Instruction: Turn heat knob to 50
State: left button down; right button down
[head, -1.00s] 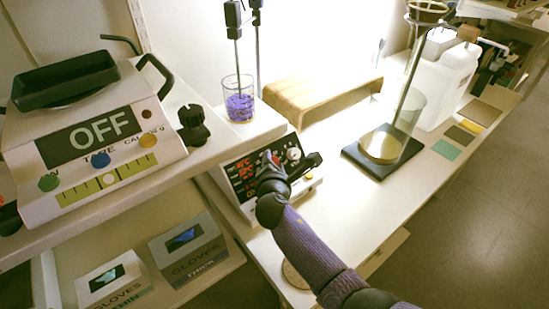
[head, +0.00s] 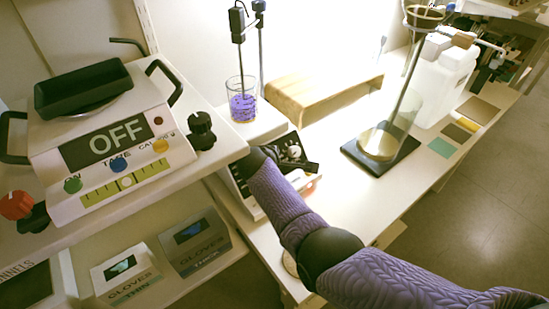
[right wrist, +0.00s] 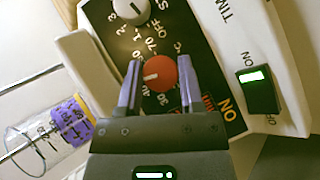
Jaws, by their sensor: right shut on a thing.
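The red heat knob (right wrist: 161,73) sits on the black panel (right wrist: 208,62) of the hotplate. In the right wrist view my right gripper (right wrist: 158,64) has one purple finger on each side of the knob, shut on it. The knob's white pointer mark faces left, toward small dial numbers; I cannot read exactly which one it meets. In the head view my right gripper (head: 262,154) reaches over the hotplate (head: 292,150), and my arm hides the knob and much of the panel. My left gripper is not in view.
A white knob (right wrist: 129,9) and a lit green switch (right wrist: 257,90) flank the red knob. A beaker of purple bits (head: 242,100) stands on the hotplate. A balance reading OFF (head: 105,145) is at left. A glass column on a black base (head: 382,150) is at right.

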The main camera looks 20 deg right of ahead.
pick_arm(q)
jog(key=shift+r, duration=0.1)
pick_arm(e)
jog(key=shift+m+g, duration=0.3)
jog(key=shift+m, duration=0.2)
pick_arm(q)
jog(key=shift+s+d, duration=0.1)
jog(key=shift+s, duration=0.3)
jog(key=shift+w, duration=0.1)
pick_arm(e)
jog(key=shift+c, duration=1.4)
grip_release()
jog(key=shift+d, duration=0.1)
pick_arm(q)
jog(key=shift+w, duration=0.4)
pick_arm(e)
jog(key=shift+o, duration=0.2)
